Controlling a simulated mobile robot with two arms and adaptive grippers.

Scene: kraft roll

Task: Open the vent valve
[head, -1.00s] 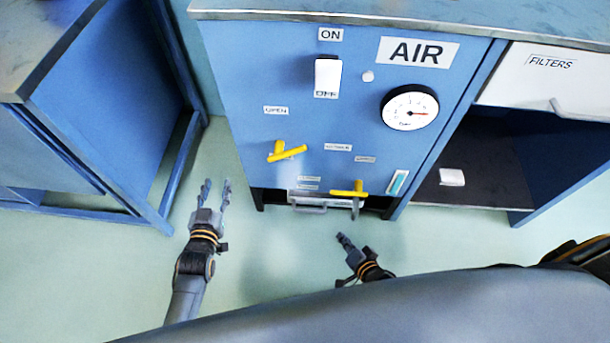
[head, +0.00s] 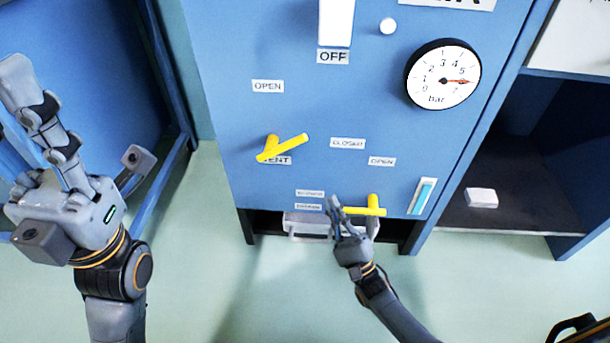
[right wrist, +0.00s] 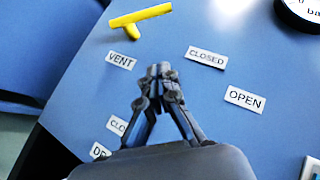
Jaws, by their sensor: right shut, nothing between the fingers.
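The vent valve is a yellow lever (head: 290,147) on the blue panel, partly covering the VENT label (head: 284,161). Its long bar slants slightly up to the right, roughly towards the CLOSED label (head: 347,143); the OPEN label (head: 268,86) is above it. It also shows at the top of the right wrist view (right wrist: 140,18). My right gripper (head: 333,203) is shut and empty, below and right of the vent lever, apart from it. My left gripper (head: 85,115) is open and empty, left of the panel.
A second yellow lever (head: 365,208) is close beside my right gripper, low on the panel. A grey handled piece (head: 306,226) sits below. A gauge (head: 443,75) and white switch (head: 336,20) are higher. A blue frame (head: 165,185) stands near my left gripper.

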